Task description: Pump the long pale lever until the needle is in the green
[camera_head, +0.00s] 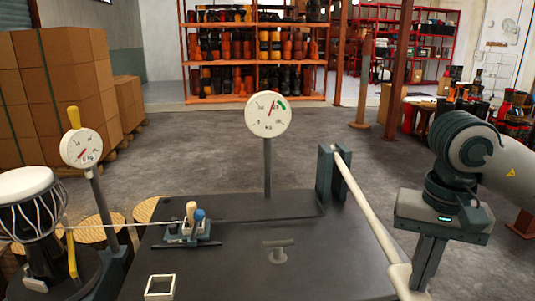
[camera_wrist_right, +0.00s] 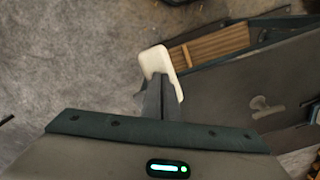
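The long pale lever (camera_head: 367,207) slopes from a dark bracket (camera_head: 326,172) at the table's far right down to the near right edge. My right gripper (camera_head: 420,280) points down at the lever's near end. In the right wrist view, my fingers (camera_wrist_right: 160,98) look close together, and the pale lever end (camera_wrist_right: 156,62) shows behind and beyond them. They seem to touch it; exact contact is hidden. The round gauge (camera_head: 268,114) stands on a post, its red needle pointing up and slightly right, just left of the green patch (camera_head: 280,105). My left gripper is not in view.
A second gauge (camera_head: 82,149) stands at left by a white-topped drum (camera_head: 28,184). A small clamp fixture (camera_head: 186,232), a dark T-shaped handle (camera_head: 278,249) and a white square frame (camera_head: 160,287) are on the dark table (camera_head: 238,265). Cartons and drum racks stand farther back.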

